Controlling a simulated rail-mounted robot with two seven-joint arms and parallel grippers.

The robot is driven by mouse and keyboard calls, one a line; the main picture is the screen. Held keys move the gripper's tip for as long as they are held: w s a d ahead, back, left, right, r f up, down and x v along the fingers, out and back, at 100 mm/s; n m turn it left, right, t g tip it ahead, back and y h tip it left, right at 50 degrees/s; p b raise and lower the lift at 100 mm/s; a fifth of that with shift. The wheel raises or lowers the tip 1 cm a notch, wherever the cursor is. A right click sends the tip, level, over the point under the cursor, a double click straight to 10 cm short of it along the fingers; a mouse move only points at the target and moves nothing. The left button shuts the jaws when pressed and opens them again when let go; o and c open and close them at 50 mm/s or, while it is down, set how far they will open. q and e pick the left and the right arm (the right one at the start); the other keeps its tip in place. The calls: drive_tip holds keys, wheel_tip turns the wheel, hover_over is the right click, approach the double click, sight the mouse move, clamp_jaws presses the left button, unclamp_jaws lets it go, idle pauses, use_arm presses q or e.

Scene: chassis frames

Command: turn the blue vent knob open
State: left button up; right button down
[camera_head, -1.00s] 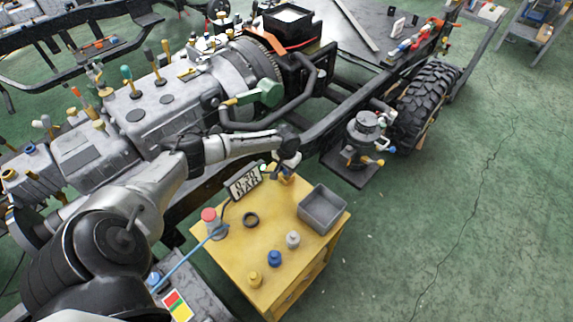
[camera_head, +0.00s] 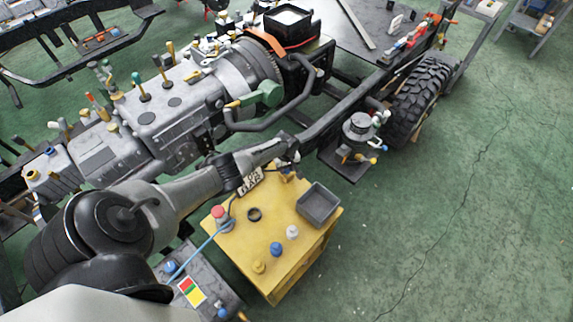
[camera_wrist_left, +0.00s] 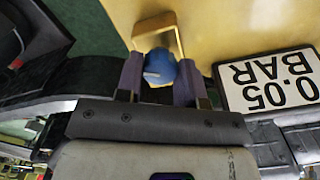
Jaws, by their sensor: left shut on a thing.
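A blue knob (camera_wrist_left: 159,67) sits between the two fingers of my left gripper (camera_wrist_left: 160,78) in the left wrist view, in front of a yellow bracket (camera_wrist_left: 158,28). The gripper is shut on this knob. In the head view my left gripper (camera_head: 289,153) is at the far edge of the yellow cabinet (camera_head: 240,240), beside the sign; the knob is hard to make out there. The sign (camera_wrist_left: 268,80) beside the gripper reads 0.05 BAR, upside down in the wrist view. My right gripper is not in view.
The cabinet top holds a grey tray (camera_head: 318,204), a black ring (camera_head: 254,214), a red button (camera_head: 218,212) and loose blue (camera_head: 276,249), white (camera_head: 292,232) and yellow (camera_head: 259,267) pieces. The chassis (camera_head: 345,105) lies beyond. Green floor is clear at right.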

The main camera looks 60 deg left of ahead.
use_arm(q)
drive_tip(key=n+p, duration=0.1)
drive_tip(key=n, duration=0.2)
drive_tip(key=shift+n+p, duration=0.3)
drive_tip(key=shift+n, duration=0.9)
drive_tip(key=o, duration=0.9)
drive_tip(key=shift+r, duration=0.1)
wheel_tip(320, 180, up, 14)
drive_tip(key=p, duration=0.9)
drive_tip(key=shift+f+p, duration=0.2)
drive_tip(key=shift+p, duration=0.1)
